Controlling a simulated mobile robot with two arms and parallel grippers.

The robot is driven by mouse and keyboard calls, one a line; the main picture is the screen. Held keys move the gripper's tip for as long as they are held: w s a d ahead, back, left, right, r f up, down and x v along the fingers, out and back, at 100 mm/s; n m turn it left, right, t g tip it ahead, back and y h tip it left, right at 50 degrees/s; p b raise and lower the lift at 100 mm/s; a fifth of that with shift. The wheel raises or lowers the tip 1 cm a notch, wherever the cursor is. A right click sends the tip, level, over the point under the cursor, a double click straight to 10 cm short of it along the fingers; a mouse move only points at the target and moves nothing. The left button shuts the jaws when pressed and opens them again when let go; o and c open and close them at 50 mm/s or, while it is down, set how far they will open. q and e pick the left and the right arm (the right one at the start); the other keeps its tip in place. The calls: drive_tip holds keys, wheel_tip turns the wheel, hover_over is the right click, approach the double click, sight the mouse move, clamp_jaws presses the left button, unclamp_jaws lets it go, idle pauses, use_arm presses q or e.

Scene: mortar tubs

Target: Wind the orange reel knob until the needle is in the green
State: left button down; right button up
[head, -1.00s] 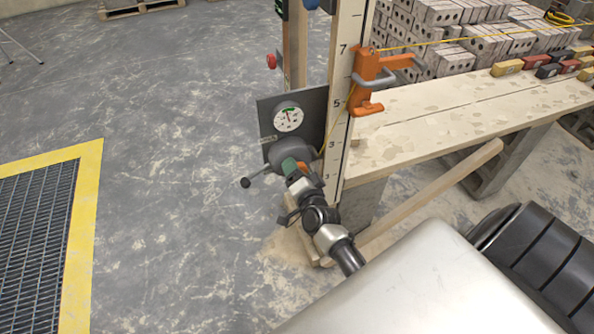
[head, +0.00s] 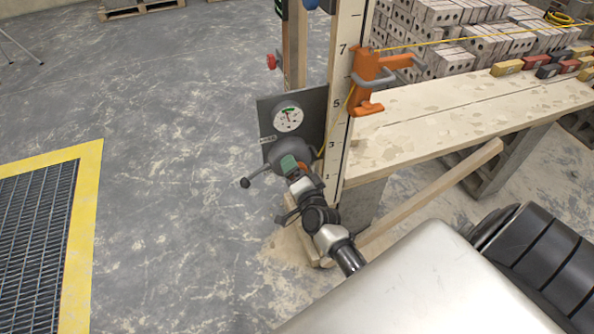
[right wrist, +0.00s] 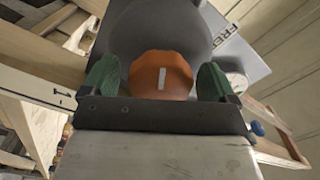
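The reel (head: 262,152) is a grey drum on a dark plate beside the numbered post, with a crank handle ending in a black ball (head: 245,183). Its orange knob (right wrist: 160,76), with a white mark, is in the right wrist view. My right gripper (head: 292,163) is at the reel; in the wrist view its green fingers (right wrist: 158,80) stand on either side of the knob, with a visible gap on the left. The round white gauge (head: 288,119) above has a green band near the top and a thin red needle; their exact relation is too small to tell. My left gripper is out of view.
A plank bench (head: 450,115) and brick stacks (head: 430,40) lie right. A yellow-edged floor grate (head: 85,240) is left; open floor lies between.

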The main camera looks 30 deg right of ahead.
drive_tip(key=shift+s, duration=0.1)
drive_tip(key=v, duration=1)
drive_tip(key=shift+s, duration=0.3)
idle(0.4)
drive_tip(key=w+n, duration=0.3)
drive_tip(key=w+d+n, duration=0.1)
drive_tip(key=w+n, duration=0.2)
drive_tip(key=w, duration=0.1)
drive_tip(key=w+d+n+b, duration=0.1)
drive_tip(key=w+n, duration=0.2)
drive_tip(key=shift+w+d+f, duration=0.15)
drive_tip(key=shift+w+f, duration=0.05)
drive_tip(key=shift+w, duration=0.15)
drive_tip(key=shift+c, duration=0.5)
